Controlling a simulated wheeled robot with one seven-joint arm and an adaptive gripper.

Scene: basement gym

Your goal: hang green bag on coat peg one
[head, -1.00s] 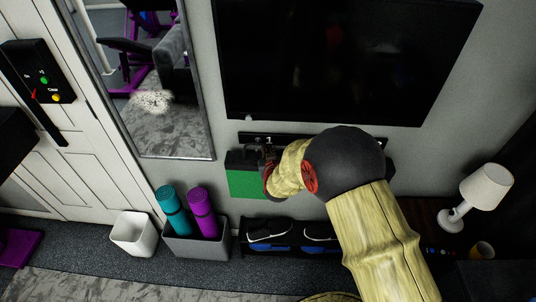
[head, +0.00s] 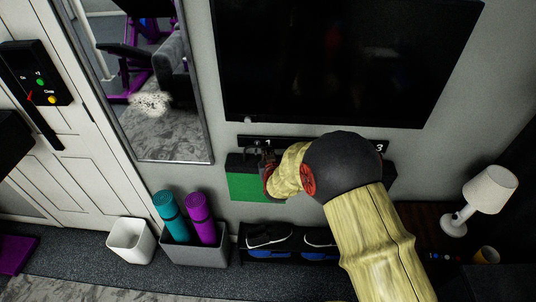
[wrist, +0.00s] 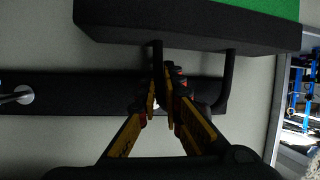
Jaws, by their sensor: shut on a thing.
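The green bag (head: 246,187) has a dark top edge and black handle and hangs upright against the wall, just below the dark peg rail (head: 318,142). The label 1 shows on the rail just above the bag. My gripper (head: 268,165) is at the bag's top. In the wrist view my gripper (wrist: 161,98) is shut on the black handle of the bag (wrist: 190,28), close to one of its corners, in front of the rail (wrist: 60,98). I cannot tell whether the handle is around a peg. My arm hides the middle of the rail.
A black screen (head: 345,60) is above the rail and a mirror (head: 160,90) to the left. Below are a grey bin with rolled mats (head: 200,250), a white bin (head: 130,240) and a shoe rack (head: 290,258). A lamp (head: 480,200) stands at the right.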

